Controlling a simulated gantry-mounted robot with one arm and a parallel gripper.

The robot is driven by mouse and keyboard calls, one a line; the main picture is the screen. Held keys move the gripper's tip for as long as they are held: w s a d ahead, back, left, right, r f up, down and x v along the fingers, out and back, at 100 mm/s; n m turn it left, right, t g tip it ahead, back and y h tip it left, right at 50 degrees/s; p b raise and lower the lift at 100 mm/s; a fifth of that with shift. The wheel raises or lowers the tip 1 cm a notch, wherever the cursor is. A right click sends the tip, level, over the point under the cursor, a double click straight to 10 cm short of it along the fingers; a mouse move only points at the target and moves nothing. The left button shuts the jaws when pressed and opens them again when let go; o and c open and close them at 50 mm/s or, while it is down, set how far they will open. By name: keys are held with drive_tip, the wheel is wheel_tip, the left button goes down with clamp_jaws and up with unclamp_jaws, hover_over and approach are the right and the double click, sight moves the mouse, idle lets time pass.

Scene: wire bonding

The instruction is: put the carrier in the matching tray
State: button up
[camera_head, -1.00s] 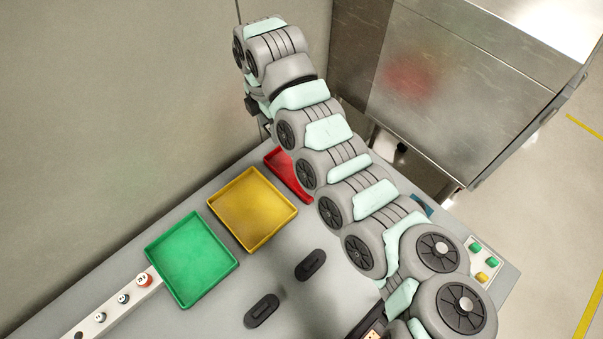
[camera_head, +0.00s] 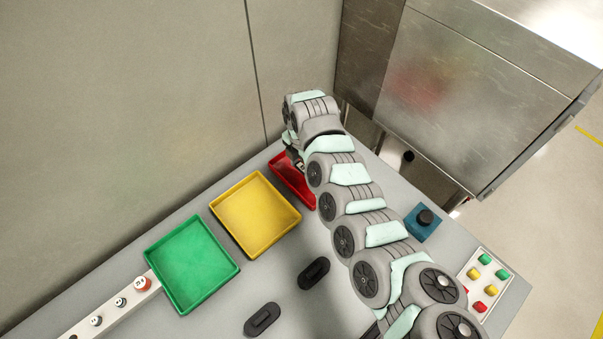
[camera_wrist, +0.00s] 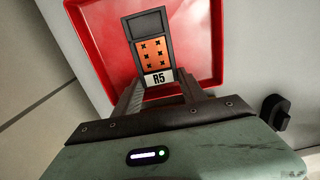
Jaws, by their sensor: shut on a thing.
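The carrier (camera_wrist: 150,47) is a dark grey frame with an orange patterned face and a white label reading "R5". In the wrist view my gripper (camera_wrist: 155,92) is shut on its lower end. The carrier shows over the floor of the red tray (camera_wrist: 210,47); I cannot tell whether it touches it. In the head view my gripper (camera_head: 294,157) is at the red tray (camera_head: 291,184), which my arm partly hides. The yellow tray (camera_head: 262,247) and the green tray (camera_head: 196,307) stand to its left, and both look empty.
Two black handle-like pieces (camera_head: 314,273) lie on the table in front of the trays. A blue box with a black button (camera_head: 422,222) and a panel of coloured buttons (camera_head: 484,280) are at right. A rail with round knobs (camera_head: 112,309) is at lower left. A wall runs behind the trays.

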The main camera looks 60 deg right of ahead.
drive_tip(key=shift+f+b, duration=0.3)
drive_tip(key=shift+f, duration=2)
drive_tip(key=shift+f, duration=0.1)
drive_tip(key=o, duration=1.4)
wheel_tip(320, 180, up, 12)
drive_tip(key=shift+r+p, duration=0.15)
drive_tip(key=shift+p, duration=0.35)
